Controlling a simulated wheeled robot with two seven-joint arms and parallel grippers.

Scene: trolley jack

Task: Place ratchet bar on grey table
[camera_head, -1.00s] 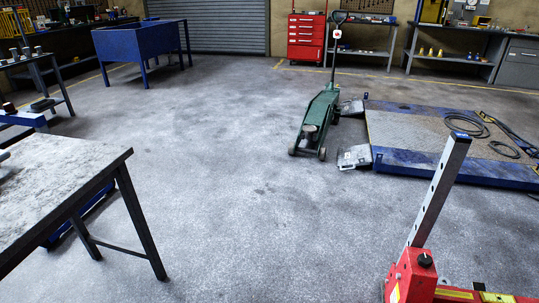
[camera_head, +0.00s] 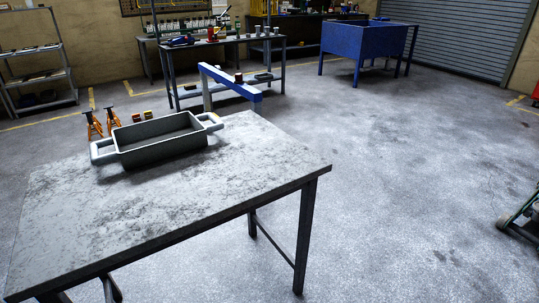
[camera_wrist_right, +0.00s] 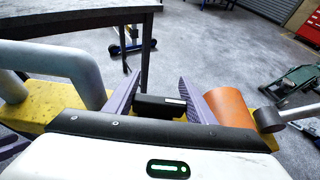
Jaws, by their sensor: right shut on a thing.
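The grey table (camera_head: 237,190) fills the lower left of the head view, with a worn, blotchy top and dark legs. Its edge (camera_wrist_right: 85,22) also crosses the upper left of the right wrist view. My right gripper (camera_wrist_right: 155,92) shows only in that wrist view, out beside the table. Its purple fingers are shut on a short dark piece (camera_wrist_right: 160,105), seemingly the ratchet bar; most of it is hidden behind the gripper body.
A grey tray (camera_head: 160,148) with two handles sits on the back part of the table; the table's front and right parts are bare. Orange jack stands (camera_head: 93,125), a workbench (camera_head: 225,45) and a blue bin (camera_head: 362,40) stand behind. Open floor lies to the right.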

